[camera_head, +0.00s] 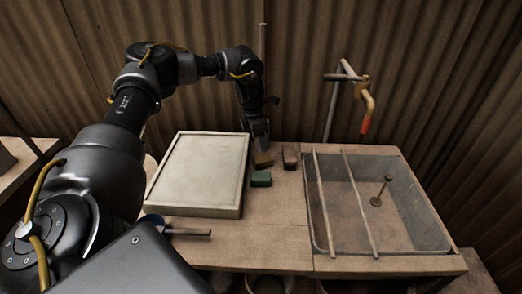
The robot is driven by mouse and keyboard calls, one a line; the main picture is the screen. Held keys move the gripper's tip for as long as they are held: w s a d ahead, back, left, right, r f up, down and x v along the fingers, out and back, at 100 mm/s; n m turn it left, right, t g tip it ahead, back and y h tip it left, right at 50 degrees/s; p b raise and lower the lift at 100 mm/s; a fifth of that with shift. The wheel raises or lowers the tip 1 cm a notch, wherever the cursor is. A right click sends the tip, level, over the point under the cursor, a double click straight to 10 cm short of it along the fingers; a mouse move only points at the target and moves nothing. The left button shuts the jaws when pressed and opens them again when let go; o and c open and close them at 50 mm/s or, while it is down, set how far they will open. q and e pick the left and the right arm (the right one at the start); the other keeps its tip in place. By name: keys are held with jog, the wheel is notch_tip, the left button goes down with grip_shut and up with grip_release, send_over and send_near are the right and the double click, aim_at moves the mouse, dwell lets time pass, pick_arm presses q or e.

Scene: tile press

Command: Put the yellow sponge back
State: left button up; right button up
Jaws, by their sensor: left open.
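A dull yellow-brown block, which looks like the yellow sponge (263,161), lies on the wooden table just right of the framed pale panel (200,170). My left gripper (261,146) points down right at it from behind, with its fingertips just above or beside the block. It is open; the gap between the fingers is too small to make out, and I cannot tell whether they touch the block. My right gripper is not in view.
A green block (261,179) lies in front of the yellow-brown one, and a dark brown block (290,158) to its right. A sunken basin (432,232) with two rods (360,205) across it fills the right side. A handled tool (188,232) lies at front left.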

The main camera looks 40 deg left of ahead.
pick_arm(q)
jog(key=r, duration=0.4)
jog(key=shift+s+a+r, duration=0.15)
jog(key=shift+s, duration=0.15)
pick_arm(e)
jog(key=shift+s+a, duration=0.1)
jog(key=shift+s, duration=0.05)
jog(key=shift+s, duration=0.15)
